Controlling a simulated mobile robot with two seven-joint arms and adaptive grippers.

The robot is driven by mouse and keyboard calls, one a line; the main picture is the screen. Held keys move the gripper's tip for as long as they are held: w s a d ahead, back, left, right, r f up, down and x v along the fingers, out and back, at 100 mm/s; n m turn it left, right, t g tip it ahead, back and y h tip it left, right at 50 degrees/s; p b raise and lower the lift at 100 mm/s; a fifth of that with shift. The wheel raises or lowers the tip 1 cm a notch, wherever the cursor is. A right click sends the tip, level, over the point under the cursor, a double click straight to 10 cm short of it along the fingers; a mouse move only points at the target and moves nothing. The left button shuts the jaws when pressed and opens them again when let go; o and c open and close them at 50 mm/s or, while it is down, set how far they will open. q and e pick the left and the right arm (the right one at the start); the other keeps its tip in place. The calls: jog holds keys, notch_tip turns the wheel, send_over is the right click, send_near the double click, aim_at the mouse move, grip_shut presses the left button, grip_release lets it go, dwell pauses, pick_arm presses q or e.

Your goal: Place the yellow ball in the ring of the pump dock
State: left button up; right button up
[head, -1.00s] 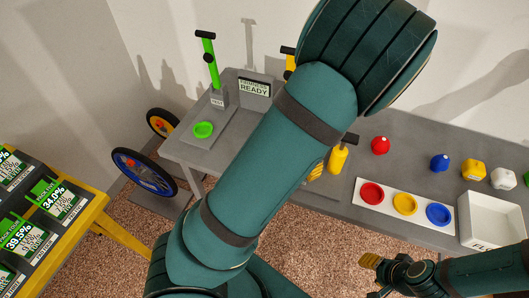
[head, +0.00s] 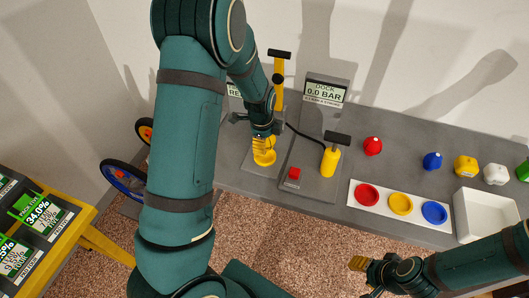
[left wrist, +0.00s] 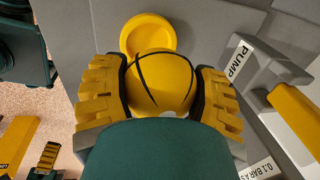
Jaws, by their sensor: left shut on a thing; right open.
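My left gripper (left wrist: 160,95) is shut on the yellow ball (left wrist: 160,80), which has dark seams, in the left wrist view. A yellow ring (left wrist: 147,34) shows just beyond the ball, partly covered by it. In the head view the left gripper (head: 263,142) is over the yellow ring (head: 264,158) on a grey plate; the ball is hard to tell from the yellow fingers there. My right gripper (head: 358,266) is open and empty in front of the bench.
A white strip with red (head: 367,195), yellow (head: 401,204) and blue (head: 434,212) rings lies on the grey bench. Red (head: 373,146), blue (head: 432,161), yellow (head: 466,166) and white (head: 496,174) objects stand behind. A white bin (head: 485,214) is at right. Another yellow pump (head: 278,80) stands behind the ring.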

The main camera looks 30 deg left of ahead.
aim_at(264, 157)
pick_arm(q)
jog(key=shift+f+b, duration=0.4)
jog(key=shift+f, duration=2.1)
jog(key=shift+f, duration=0.1)
jog(key=o, duration=1.2)
